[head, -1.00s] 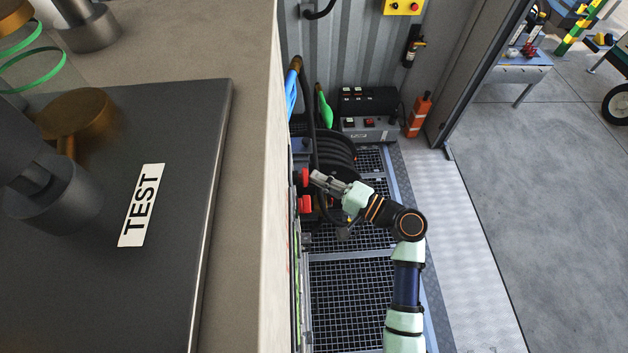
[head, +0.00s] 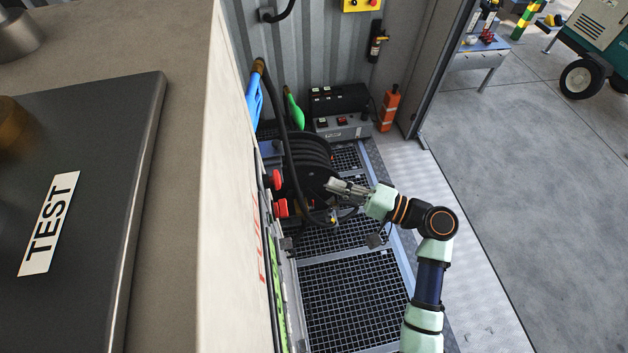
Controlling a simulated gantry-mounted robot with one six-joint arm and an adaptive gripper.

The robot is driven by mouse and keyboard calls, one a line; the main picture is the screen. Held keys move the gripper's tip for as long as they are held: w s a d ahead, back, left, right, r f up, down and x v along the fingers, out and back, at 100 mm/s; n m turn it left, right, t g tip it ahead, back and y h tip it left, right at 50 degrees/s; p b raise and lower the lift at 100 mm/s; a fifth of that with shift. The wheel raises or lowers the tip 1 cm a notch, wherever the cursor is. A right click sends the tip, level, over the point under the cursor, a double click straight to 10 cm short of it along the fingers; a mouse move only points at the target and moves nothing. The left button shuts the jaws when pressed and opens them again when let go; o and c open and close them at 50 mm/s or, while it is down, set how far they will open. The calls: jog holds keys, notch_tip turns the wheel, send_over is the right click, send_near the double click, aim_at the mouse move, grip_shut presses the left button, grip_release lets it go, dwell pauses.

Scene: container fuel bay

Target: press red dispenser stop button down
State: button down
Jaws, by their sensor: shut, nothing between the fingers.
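Two red parts stick out from the front face of the pale dispenser cabinet (head: 238,200). The upper one is a rounded red button (head: 276,179), seen from the side; the lower is a blockier red part (head: 281,208). I cannot tell from this angle whether the button is pressed in. My gripper (head: 330,186) is shut and empty. It points left toward the cabinet face, at about the height of the red parts in the picture. A clear gap lies between its fingertips and the button, with the black hose reel behind.
A black hose reel (head: 305,165) and hose stand just behind my gripper. Blue (head: 254,100) and green (head: 295,112) nozzles hang beyond. A grey control box (head: 342,127) and an orange case (head: 389,108) stand at the back wall. Grated floor (head: 350,300) lies open below.

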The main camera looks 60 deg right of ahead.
jog(key=s, duration=0.2)
jog(key=shift+s+d, duration=0.2)
jog(key=shift+s, duration=0.1)
